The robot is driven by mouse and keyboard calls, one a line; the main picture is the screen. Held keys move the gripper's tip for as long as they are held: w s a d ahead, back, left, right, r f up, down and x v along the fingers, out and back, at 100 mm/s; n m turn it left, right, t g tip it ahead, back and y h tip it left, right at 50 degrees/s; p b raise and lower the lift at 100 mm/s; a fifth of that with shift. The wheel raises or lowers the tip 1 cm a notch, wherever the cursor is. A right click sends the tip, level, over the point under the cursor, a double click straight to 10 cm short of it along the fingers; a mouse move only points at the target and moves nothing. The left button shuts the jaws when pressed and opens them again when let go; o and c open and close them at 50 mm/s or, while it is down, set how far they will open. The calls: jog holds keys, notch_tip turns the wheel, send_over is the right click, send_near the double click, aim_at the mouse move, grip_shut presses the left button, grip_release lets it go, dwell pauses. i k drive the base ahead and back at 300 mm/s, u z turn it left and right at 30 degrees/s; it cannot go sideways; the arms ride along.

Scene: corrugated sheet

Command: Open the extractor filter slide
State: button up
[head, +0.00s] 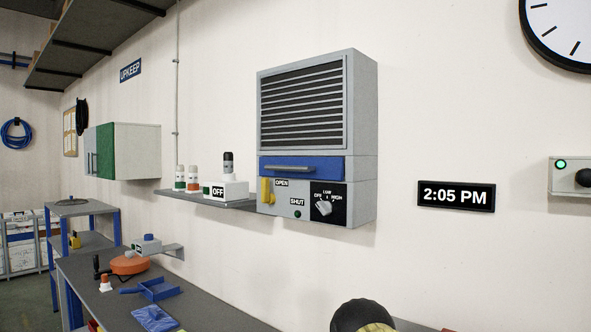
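The extractor (363,120) is a grey wall-mounted box with a dark louvred grille on its front. Below the grille is a blue drawer-like front (330,168) with a horizontal handle (292,169); it sits about flush with the box. Under it, at the left, is an upright yellow lever or tab (266,190) beside an OPEN label (282,183). A SHUT label (297,202) is lower and to the right, above a small green dot (297,214). A rotary knob (324,207) is on a black plate marked OFF, LOW and HIGH. My gripper is not in view.
A narrow grey shelf (195,200) left of the extractor holds small bottles and a white box marked OFF (232,190). A workbench (205,312) below carries a blue dustpan (153,289) and other items. A dark rounded thing (360,313) shows at the bottom. The air before the extractor looks clear.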

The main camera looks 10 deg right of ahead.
aim_at(328, 169)
jog(key=u, duration=0.05)
jog(key=k, duration=0.5)
jog(key=u, duration=0.65)
jog(key=i, duration=0.8)
jog(key=z, duration=0.2)
